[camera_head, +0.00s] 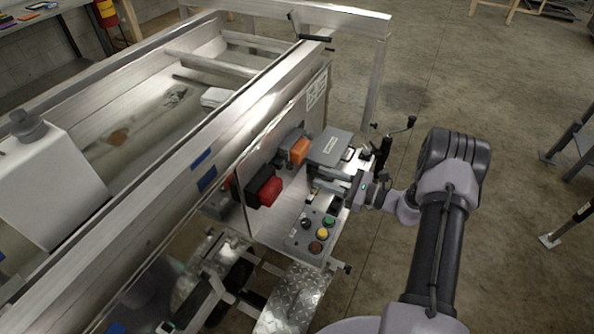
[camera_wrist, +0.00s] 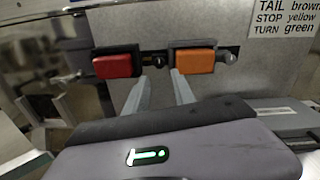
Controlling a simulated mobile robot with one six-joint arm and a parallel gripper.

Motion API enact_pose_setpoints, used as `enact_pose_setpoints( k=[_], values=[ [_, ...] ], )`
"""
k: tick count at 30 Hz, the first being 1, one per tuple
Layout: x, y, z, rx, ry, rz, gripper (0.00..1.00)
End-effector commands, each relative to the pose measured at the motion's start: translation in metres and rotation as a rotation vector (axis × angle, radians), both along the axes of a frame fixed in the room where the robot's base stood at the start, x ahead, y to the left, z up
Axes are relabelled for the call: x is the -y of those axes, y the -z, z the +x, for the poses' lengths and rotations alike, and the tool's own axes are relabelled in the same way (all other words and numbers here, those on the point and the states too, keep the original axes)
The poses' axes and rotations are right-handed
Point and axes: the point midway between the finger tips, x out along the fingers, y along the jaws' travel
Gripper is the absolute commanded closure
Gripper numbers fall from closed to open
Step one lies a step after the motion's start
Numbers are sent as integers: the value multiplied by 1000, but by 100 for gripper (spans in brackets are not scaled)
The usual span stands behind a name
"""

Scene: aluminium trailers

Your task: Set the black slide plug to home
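In the wrist view a dark horizontal strip on the panel carries a red block (camera_wrist: 117,64) and an orange block (camera_wrist: 192,61). A small dark fitting (camera_wrist: 154,60) sits between them, and another dark fitting (camera_wrist: 229,56) sits right of the orange block. I cannot tell which dark part is the black slide plug. My gripper (camera_wrist: 159,77) is open, its two pale fingers apart below the gap between the blocks, with nothing seen held. In the head view my gripper (camera_head: 318,178) reaches left toward the panel, right of the red block (camera_head: 265,187) and below the orange block (camera_head: 299,151).
A grey box (camera_head: 330,146) stands close above my gripper. A button box (camera_head: 311,236) with several coloured buttons lies below it. A hand crank (camera_head: 398,130) is near my wrist. The trailer wall (camera_head: 215,160) runs along the left; open floor (camera_head: 480,85) lies to the right.

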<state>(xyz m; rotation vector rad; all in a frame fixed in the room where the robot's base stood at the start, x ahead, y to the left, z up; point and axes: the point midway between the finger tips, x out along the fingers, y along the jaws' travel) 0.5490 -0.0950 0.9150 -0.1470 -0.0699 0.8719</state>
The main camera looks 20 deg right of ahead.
Motion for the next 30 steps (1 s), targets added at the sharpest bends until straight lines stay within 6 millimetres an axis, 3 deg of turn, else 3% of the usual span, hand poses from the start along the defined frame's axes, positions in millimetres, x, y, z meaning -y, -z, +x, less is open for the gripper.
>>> enact_pose_setpoints(
  k=[3,9,23,27,30],
  values=[
    [-27,2,21,-1,-6,-1,70],
    [-57,1,46,0,-3,-1,70],
    [-68,0,56,-1,-2,-1,70],
    [-68,0,56,-1,-2,-1,97],
    [-68,0,56,-1,-2,-1,100]
  ],
)
